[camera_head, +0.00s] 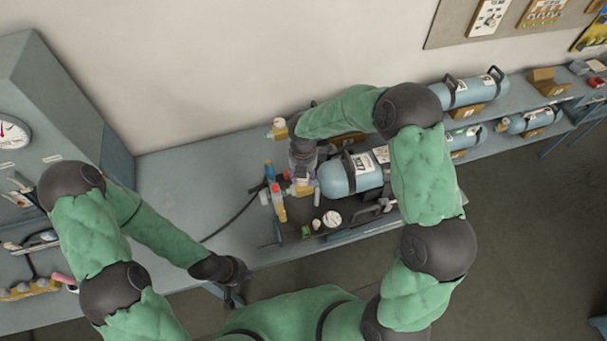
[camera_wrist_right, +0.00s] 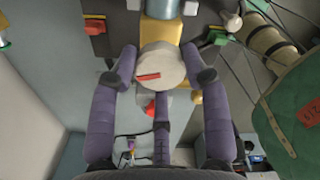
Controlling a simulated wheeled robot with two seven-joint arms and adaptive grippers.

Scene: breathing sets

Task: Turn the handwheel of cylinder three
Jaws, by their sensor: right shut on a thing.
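A round off-white handwheel with a red mark (camera_wrist_right: 163,76) is in the middle of the right wrist view. My right gripper (camera_wrist_right: 159,63) has its purple fingers around the handwheel and is shut on it. Yellow and grey fittings lie behind the wheel. In the head view my right gripper (camera_head: 302,170) is at the valve end of a light-blue cylinder (camera_head: 335,182) lying on the bench; the gripper and arm hide the wheel there. I cannot read the cylinder's number. My left gripper (camera_head: 229,284) hangs near the bench's front edge, away from the cylinders; its fingers are unclear.
A pressure gauge (camera_head: 332,218) and coloured bottle-like fittings (camera_head: 278,203) sit close to the right gripper. A black hose (camera_head: 232,219) runs across the bench. More cylinders (camera_head: 470,90) lie to the right. A grey cabinet with a dial (camera_head: 48,95) stands left.

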